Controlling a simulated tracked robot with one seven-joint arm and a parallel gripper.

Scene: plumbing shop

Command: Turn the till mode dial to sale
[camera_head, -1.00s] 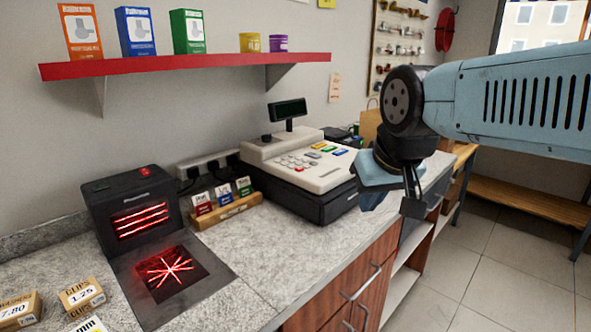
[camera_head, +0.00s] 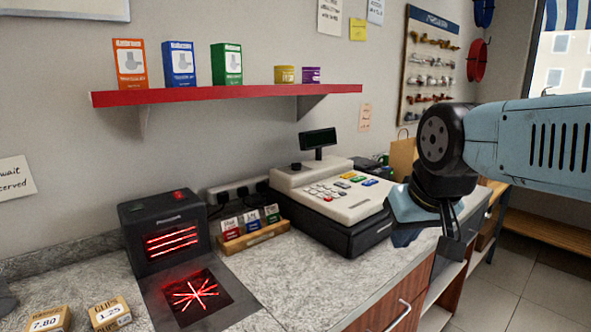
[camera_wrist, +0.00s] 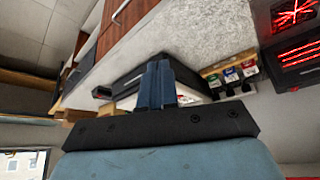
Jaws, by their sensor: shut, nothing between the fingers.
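The till (camera_head: 340,200) stands on the counter, a cream body with coloured keys over a black drawer base. A dark round knob (camera_head: 295,166) sits on its upper left top, probably the mode dial; its markings are too small to read. A small display on a post rises behind the keys. My gripper (camera_head: 405,235) hangs at the till's right front corner in the head view, apart from the dial. In the wrist view my gripper (camera_wrist: 158,65) has its blue fingers together and empty, covering part of the till (camera_wrist: 192,98).
A scanner (camera_head: 165,235) with red light lines stands left of the till, with a glowing scan plate before it. A wooden card holder (camera_head: 252,235) lies between them. A red shelf (camera_head: 230,95) with boxes and tins hangs above. Bare counter (camera_head: 300,265) lies in front.

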